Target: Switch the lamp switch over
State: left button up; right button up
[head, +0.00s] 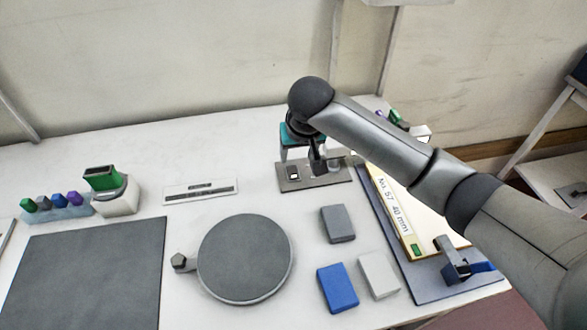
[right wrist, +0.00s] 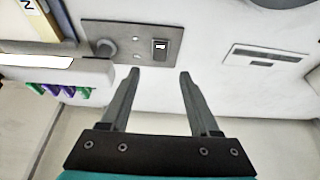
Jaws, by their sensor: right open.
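The lamp switch is a small black rocker with a white mark (right wrist: 160,46), set in a grey plate (right wrist: 126,32) beside a round knob (right wrist: 105,47) in the right wrist view. In the head view the rocker (head: 293,173) shows near the left end of the plate (head: 315,184). My right gripper (right wrist: 160,73) is open and empty, its fingertips just short of the plate's edge in the picture. In the head view my right gripper (head: 300,162) is over the back of the plate, partly hidden by its own arm. I see no contact with the rocker. My left gripper is out of view.
A labelled strip (head: 201,190) lies left of the plate. A round grey disc (head: 245,258), a dark mat (head: 85,272) and grey (head: 338,223), blue (head: 337,288) and white (head: 379,274) blocks lie nearer. A labelled board (head: 396,213) is on the right. The wall stands behind.

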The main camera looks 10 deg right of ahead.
jog(key=b, duration=0.2)
send_near(293, 173)
jog(key=x, duration=0.5)
jog(key=shift+w+f, duration=0.1)
jog(key=shift+b+x, duration=0.45)
jog(key=shift+x, duration=0.45)
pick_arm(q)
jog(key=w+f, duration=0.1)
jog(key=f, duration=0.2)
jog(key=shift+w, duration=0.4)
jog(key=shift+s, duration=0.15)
pick_arm(e)
jog(key=shift+c, duration=0.7)
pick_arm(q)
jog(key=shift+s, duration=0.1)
pick_arm(e)
grip_shut()
